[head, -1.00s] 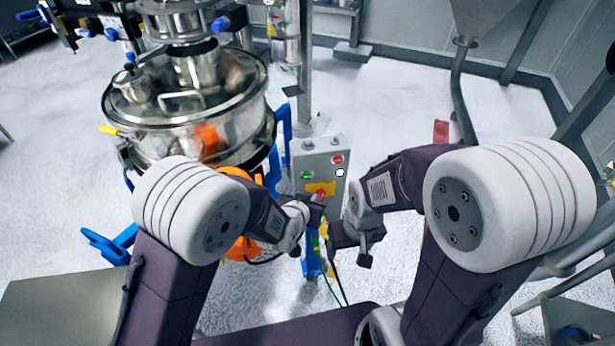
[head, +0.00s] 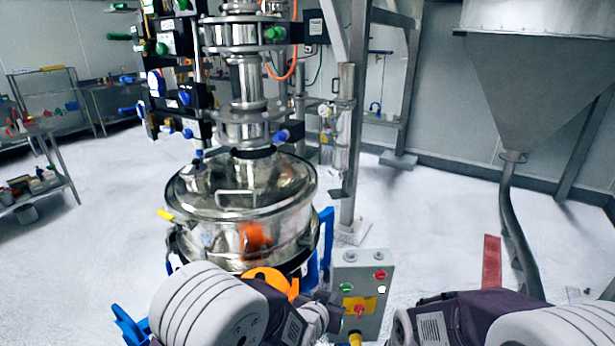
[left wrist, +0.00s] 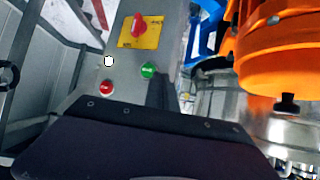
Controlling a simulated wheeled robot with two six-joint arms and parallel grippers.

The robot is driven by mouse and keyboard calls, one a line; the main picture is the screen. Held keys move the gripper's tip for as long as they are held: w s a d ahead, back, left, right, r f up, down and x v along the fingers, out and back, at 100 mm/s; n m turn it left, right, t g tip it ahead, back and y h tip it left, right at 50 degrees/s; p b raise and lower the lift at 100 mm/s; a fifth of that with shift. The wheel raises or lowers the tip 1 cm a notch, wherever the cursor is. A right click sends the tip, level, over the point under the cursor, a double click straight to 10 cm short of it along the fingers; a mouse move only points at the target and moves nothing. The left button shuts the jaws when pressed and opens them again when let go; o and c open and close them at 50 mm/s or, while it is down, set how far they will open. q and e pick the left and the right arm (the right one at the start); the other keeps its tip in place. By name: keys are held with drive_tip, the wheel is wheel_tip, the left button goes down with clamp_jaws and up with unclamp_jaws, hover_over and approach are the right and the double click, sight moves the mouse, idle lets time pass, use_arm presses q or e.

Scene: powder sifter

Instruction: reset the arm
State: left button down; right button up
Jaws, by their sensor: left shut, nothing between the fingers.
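My left gripper (head: 334,310) is low in the head view, in front of the grey control box (head: 361,262); it is shut and empty, and its fingertips are hard to make out. The control box also shows in the left wrist view (left wrist: 125,85), with a red button, a green button, a white button and a red knob on a yellow plate. My dark gripper body fills the bottom of that view. My right arm comes in at the lower right; its gripper is below the head view's edge.
The steel sifter vessel (head: 285,185) with an orange part (head: 270,280) stands behind my left arm. A hopper (head: 530,75) is at the right, shelves (head: 65,180) at the far left.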

use_arm(q)
drive_tip(key=w+a+r+n+y, duration=0.1)
drive_tip(key=a, duration=0.4)
drive_tip(key=w+a+r+n+y, duration=0.1)
drive_tip(key=a+r, duration=0.1)
drive_tip(key=a, duration=0.3)
drive_tip(key=w+a+r+n+t+y, duration=0.1)
drive_tip(key=a+r, duration=0.1)
drive_tip(key=a, duration=0.3)
drive_tip(key=shift+w+a+r, duration=0.15)
drive_tip(key=shift+a, duration=0.1)
drive_tip(key=s+a+f+n+g+y, duration=0.2)
drive_tip(key=s+a+f+g, duration=0.2)
drive_tip(key=s+a, duration=0.65)
drive_tip(key=s+f+g, duration=0.4)
drive_tip(key=s+g, duration=0.2)
drive_tip(key=s, duration=0.6)
drive_tip(key=shift+s+a+f, duration=0.15)
drive_tip(key=shift+s+f, duration=0.05)
drive_tip(key=shift+s, duration=0.2)
